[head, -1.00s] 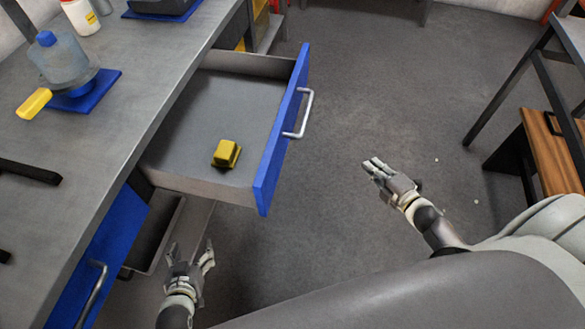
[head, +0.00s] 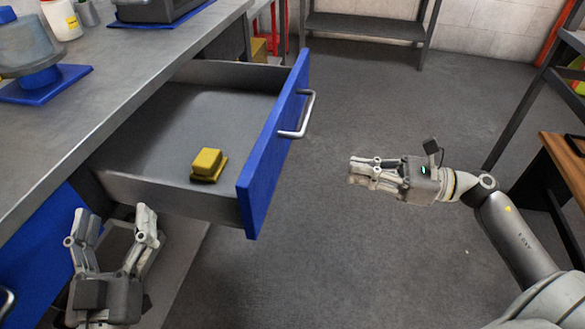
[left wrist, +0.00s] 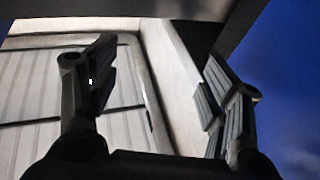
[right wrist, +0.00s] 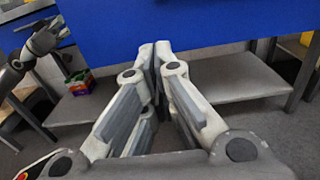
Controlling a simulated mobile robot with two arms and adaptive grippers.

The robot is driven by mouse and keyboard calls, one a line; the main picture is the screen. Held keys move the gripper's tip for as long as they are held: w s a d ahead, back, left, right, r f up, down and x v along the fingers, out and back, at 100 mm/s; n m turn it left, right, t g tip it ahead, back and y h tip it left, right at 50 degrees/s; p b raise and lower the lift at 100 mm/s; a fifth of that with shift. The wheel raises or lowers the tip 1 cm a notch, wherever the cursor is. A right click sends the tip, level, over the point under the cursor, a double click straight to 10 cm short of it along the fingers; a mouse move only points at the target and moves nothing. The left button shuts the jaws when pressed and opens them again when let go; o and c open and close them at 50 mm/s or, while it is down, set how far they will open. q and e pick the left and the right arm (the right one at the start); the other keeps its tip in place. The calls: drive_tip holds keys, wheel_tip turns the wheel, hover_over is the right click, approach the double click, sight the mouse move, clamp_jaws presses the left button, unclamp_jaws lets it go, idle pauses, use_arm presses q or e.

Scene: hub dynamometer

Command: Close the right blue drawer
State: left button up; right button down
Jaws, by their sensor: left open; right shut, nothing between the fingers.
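The right blue drawer is pulled out from the workbench, its blue front (head: 268,160) facing right with a silver handle (head: 300,115). A yellow block (head: 207,164) lies inside it. My right gripper (head: 355,170) is shut and empty, to the right of the drawer front and pointing at it, apart from it. The right wrist view shows the blue front (right wrist: 200,30) ahead of the closed fingertips (right wrist: 160,48). My left gripper (head: 116,215) is open and empty, below and in front of the drawer's near side. In the left wrist view its fingers (left wrist: 155,75) are spread.
The grey workbench (head: 120,90) is at left, bearing a blue-based device (head: 30,60) and a white bottle (head: 62,20). Another blue drawer front (head: 35,240) is at lower left. A dark rack with a wooden shelf (head: 565,160) stands at right. The floor between is clear.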

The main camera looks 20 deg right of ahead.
sight(279, 159)
drive_tip(key=x, duration=1.2)
drive_tip(key=shift+w+b, duration=0.1)
drive_tip(key=shift+b, duration=0.3)
use_arm(q)
drive_tip(key=shift+s+r+t+h, duration=0.3)
drive_tip(key=shift+r+t, duration=0.25)
drive_tip(key=shift+r, duration=0.3)
drive_tip(key=shift+s+r+t+h, duration=0.2)
drive_tip(key=shift+s+r+t, duration=0.3)
drive_tip(key=shift+r, duration=0.35)
use_arm(e)
drive_tip(key=shift+x, duration=0.8)
use_arm(q)
drive_tip(key=shift+w, duration=0.1)
